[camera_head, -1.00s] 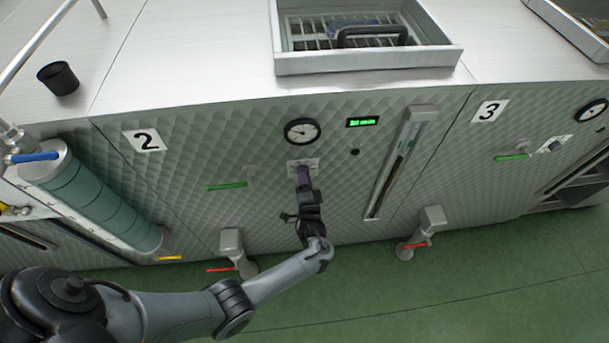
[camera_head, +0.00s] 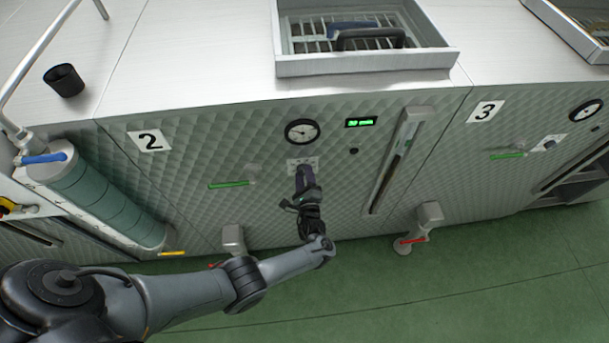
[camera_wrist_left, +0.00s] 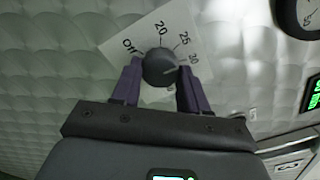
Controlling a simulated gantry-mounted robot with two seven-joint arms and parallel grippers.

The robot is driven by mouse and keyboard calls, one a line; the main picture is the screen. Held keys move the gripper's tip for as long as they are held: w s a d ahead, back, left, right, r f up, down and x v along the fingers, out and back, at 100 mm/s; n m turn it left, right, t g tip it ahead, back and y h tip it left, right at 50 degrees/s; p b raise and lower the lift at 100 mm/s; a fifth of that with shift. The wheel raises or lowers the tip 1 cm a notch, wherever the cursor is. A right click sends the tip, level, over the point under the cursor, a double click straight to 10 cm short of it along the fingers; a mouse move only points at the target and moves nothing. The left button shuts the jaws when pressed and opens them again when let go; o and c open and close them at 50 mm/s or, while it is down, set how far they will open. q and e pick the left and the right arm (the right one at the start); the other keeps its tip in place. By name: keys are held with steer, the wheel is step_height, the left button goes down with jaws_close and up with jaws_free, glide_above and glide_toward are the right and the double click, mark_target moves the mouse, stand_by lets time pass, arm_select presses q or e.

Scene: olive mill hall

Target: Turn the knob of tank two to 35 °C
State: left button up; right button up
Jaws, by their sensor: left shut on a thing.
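The dark round knob (camera_wrist_left: 160,66) sits on a white scale plate (camera_wrist_left: 125,42) marked Off, 20, 25 and 30. Any marks past 30 are hidden by my right-hand finger. A pale line on the knob points right, near or just below the 30 mark; its exact setting I cannot tell. My left gripper (camera_wrist_left: 161,80) is shut on the knob, one purple finger on each side. In the head view, my left gripper (camera_head: 304,172) reaches the plate (camera_head: 296,162) on tank two's front, below the gauge, and hides the knob. The number 2 sign (camera_head: 149,141) is left of it.
A round gauge (camera_head: 302,131) and a green display (camera_head: 361,122) are above the knob. A green-handled lever (camera_head: 229,184) is to its left, a vertical sight tube (camera_head: 397,160) to its right. Tank three's sign (camera_head: 486,111) is further right.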

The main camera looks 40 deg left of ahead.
arm_select(q)
steer(key=m, duration=0.5)
steer(key=shift+m, duration=0.3)
steer(key=m, duration=0.5)
steer(key=shift+f, duration=0.15)
steer(key=shift+s+a, duration=0.1)
steer(key=o, duration=1.1)
steer(key=shift+c, duration=0.2)
steer(key=shift+p, duration=0.3)
